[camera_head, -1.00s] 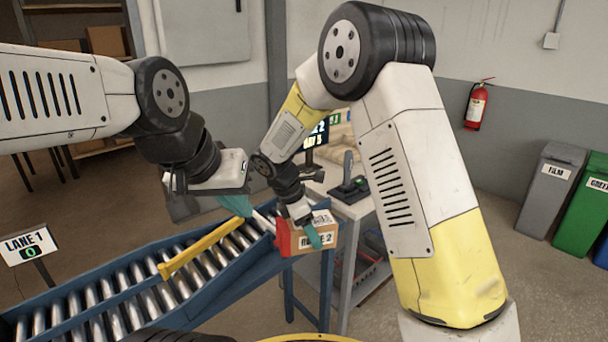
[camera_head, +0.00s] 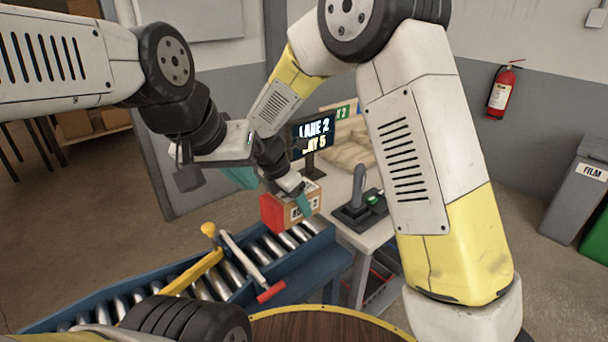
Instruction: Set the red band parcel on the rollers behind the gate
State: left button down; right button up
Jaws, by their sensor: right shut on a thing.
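The red band parcel (camera_head: 272,212) is a brown box with a red end and a white label. My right gripper (camera_head: 294,194) is shut on it, with a teal finger over its labelled side. The parcel is over the far end of the roller lane (camera_head: 264,252); I cannot tell whether it touches the rollers. A yellow bar (camera_head: 196,271), which looks like the gate, lies across the rollers on the near side of the parcel. My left gripper (camera_head: 216,178) is above and left of the parcel; one teal finger shows, and its opening is unclear.
A white lever with a red grip (camera_head: 270,292) stands close beside the yellow bar. A table (camera_head: 378,234) to the right holds a joystick box (camera_head: 358,212) and a screen (camera_head: 312,138) reading LANE 2. Bins (camera_head: 576,200) stand far right.

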jog(key=shift+w+f, duration=0.15)
jog(key=shift+w, duration=0.4)
jog(key=shift+w+d+f, duration=0.1)
jog(key=shift+f, duration=1.5)
jog(key=shift+w+d+f, duration=0.1)
jog(key=shift+f, duration=1.5)
jog(key=o, duration=1.9)
jog(key=shift+c, duration=0.2)
jog(key=shift+s, duration=0.1)
